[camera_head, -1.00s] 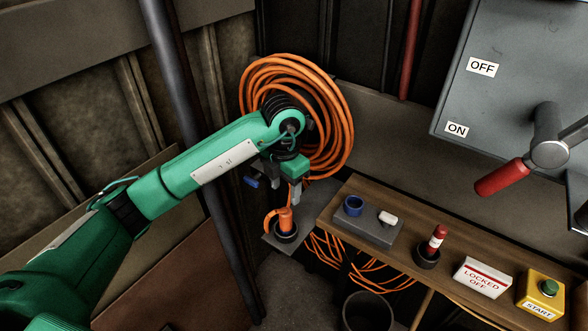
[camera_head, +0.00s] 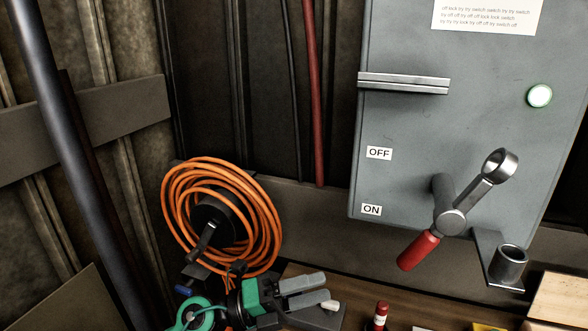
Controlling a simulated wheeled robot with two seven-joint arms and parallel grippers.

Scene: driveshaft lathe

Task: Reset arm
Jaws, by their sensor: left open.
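My left gripper (camera_head: 326,287) is at the bottom centre of the head view, above the left end of the wooden bench. Its two grey fingers point right and are apart, with nothing seen between them. The green wrist (camera_head: 250,296) is behind the fingers, and most of the arm is below the picture. My right gripper is not in view.
An orange cable coil (camera_head: 266,222) hangs on the wall close above my left wrist. A grey switch box (camera_head: 400,120) has a red-handled lever (camera_head: 418,250). A red-topped item (camera_head: 381,312) stands on the bench (camera_head: 345,290). A metal cup bracket (camera_head: 510,262) juts out at right.

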